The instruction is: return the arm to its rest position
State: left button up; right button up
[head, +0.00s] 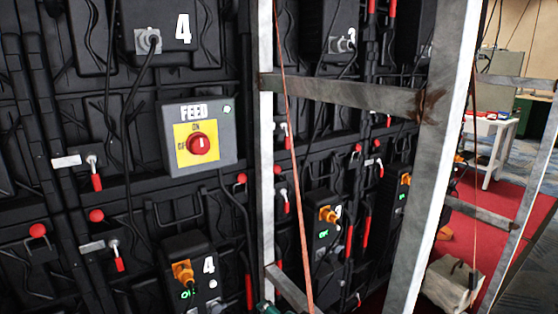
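Neither of my grippers can be made out in the head view. The back of the video wall (60,130) fills the left and middle of the view. A grey FEED box (226,140) on it has a red rotary knob (199,144) on a yellow plate marked ON. Below it, a black unit labelled 4 (205,262) has an orange connector (183,273) and a green lit "ON"-like sign. A similar unit (325,235) with an orange connector sits further right.
A metal frame with an upright post (432,170) and a crossbar (340,94) stands before the wall. A reddish cable (294,150) hangs in front. Beyond are a white table (490,135), a red carpet (500,245) and a pale bag (452,284).

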jog(key=s+d+f+n+g+h, duration=0.1)
jog(key=s+d+f, duration=0.15)
jog(key=f, duration=0.45)
jog(key=s+d+f+n+g, duration=0.1)
jog(key=d+f+g, duration=0.15)
jog(key=f, duration=0.35)
jog(key=s+d+f+n+g, duration=0.2)
jog(key=s+d+f+g, duration=0.15)
jog(key=s+f, duration=0.55)
jog(key=s+d+f+n+g, duration=0.2)
jog(key=s+d+f, duration=0.3)
jog(key=s+f, duration=0.45)
notch_tip(320, 180, up, 16)
jog(key=s+p, duration=0.2)
jog(key=p, duration=1.4)
jog(key=shift+a+f+n+g, duration=0.15)
jog(key=shift+n+g, duration=0.15)
jog(key=shift+n, duration=0.1)
